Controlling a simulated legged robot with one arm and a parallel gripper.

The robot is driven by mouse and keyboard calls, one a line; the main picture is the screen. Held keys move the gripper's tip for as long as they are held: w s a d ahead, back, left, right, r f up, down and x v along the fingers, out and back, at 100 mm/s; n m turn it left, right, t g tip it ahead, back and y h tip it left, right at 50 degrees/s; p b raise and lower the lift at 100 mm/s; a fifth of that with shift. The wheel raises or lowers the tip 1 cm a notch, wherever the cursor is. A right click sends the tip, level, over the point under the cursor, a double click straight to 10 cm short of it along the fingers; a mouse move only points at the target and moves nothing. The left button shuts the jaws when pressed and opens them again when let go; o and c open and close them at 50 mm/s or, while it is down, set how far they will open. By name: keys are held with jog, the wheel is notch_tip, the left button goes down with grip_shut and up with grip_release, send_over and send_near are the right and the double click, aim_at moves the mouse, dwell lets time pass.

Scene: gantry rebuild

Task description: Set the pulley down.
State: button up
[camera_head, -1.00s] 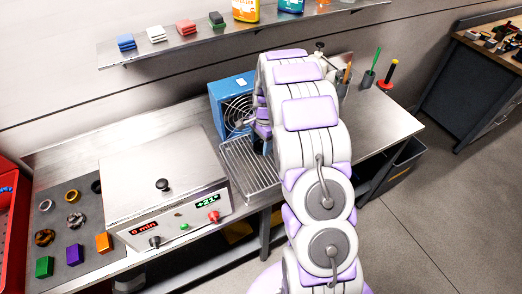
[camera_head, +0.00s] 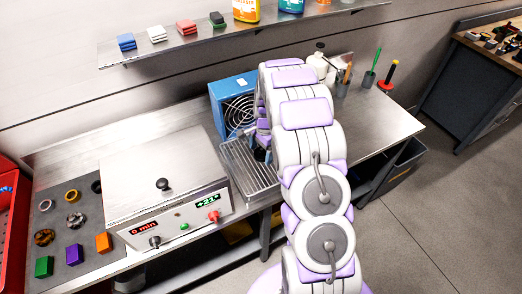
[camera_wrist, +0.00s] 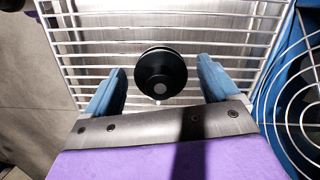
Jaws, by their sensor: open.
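The pulley (camera_wrist: 161,74) is a round black part with a pale centre. In the wrist view it is over the wire rack (camera_wrist: 90,35), between the two blue fingers of my gripper (camera_wrist: 162,88). The fingers are open, with a gap on each side of the pulley. It looks as if the pulley rests on the rack. In the head view the rack (camera_head: 243,170) stands in front of the blue fan box, and my gripper (camera_head: 262,152) is at its right side, mostly hidden by my arm. The pulley is hard to make out there.
A blue fan (camera_head: 234,104) stands behind the rack; its guard (camera_wrist: 296,100) is close on the right in the wrist view. A steel heater box (camera_head: 165,185) stands to the left. A mat (camera_head: 72,222) with several rings and blocks lies further left. A white bottle (camera_head: 319,62) stands behind my arm.

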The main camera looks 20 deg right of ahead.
notch_tip(320, 180, up, 12)
jog(key=d+p, duration=0.1)
jog(key=s+a+r+n, duration=0.3)
jog(key=s+a+r, duration=0.2)
jog(key=s+r, duration=0.2)
jog(key=s+a+r+n, duration=0.2)
jog(key=s+a+n, duration=0.1)
jog(key=s, duration=0.8)
jog(key=s+a+r+n+g+h, duration=0.1)
jog(key=s+n, duration=0.4)
jog(key=s, duration=0.5)
jog(key=s+a+r+n, duration=0.3)
jog(key=s+a+n, duration=0.1)
jog(key=s, duration=0.7)
jog(key=shift+s+a, duration=0.35)
jog(key=shift+a, duration=0.55)
notch_tip(320, 180, down, 4)
jog(key=b, duration=0.4)
jog(key=shift+f, duration=0.1)
